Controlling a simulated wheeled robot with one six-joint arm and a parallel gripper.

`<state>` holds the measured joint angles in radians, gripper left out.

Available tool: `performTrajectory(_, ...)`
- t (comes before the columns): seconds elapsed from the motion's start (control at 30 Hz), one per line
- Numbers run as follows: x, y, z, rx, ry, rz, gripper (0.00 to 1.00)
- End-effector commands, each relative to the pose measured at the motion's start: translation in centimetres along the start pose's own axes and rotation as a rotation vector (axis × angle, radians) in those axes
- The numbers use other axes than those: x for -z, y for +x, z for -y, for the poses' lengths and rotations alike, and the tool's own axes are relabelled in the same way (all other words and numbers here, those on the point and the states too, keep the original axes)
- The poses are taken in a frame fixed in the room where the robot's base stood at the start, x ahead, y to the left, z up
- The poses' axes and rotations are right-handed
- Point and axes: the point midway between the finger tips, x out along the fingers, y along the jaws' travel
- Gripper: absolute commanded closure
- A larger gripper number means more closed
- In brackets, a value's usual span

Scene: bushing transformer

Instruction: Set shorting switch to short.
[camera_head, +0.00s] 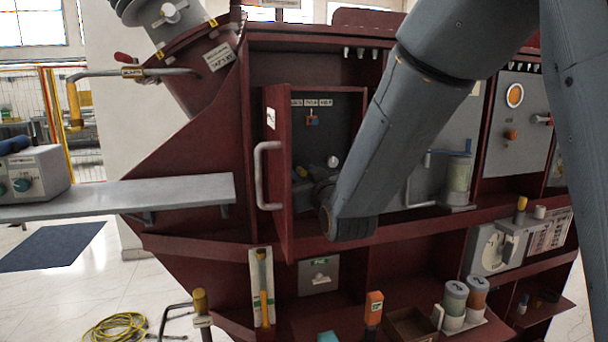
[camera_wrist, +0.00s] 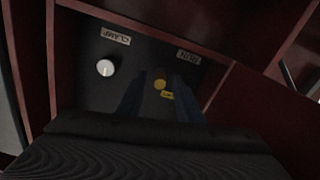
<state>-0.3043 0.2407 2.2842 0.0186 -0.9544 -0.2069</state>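No legible label tells which part is the shorting switch. My gripper (camera_wrist: 159,94) is open, its two dark blue fingers apart on either side of the yellow knob; contact cannot be told. In the head view my gripper (camera_head: 318,176) is inside the red compartment, partly hidden by my arm. The white knob (camera_head: 333,160) shows beside it.
A red door with a grey handle (camera_head: 262,175) stands at the compartment's left. A grey shelf (camera_head: 120,197) juts out left. Compartment walls lie close around my gripper.

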Motion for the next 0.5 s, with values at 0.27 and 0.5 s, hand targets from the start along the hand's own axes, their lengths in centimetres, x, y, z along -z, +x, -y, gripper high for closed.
performTrajectory(0.27,0.00,-0.01,0.01,0.000,0.000,0.000,0.88)
performTrajectory(0.5,0.04,-0.03,0.01,0.001,0.000,0.002,1.00)
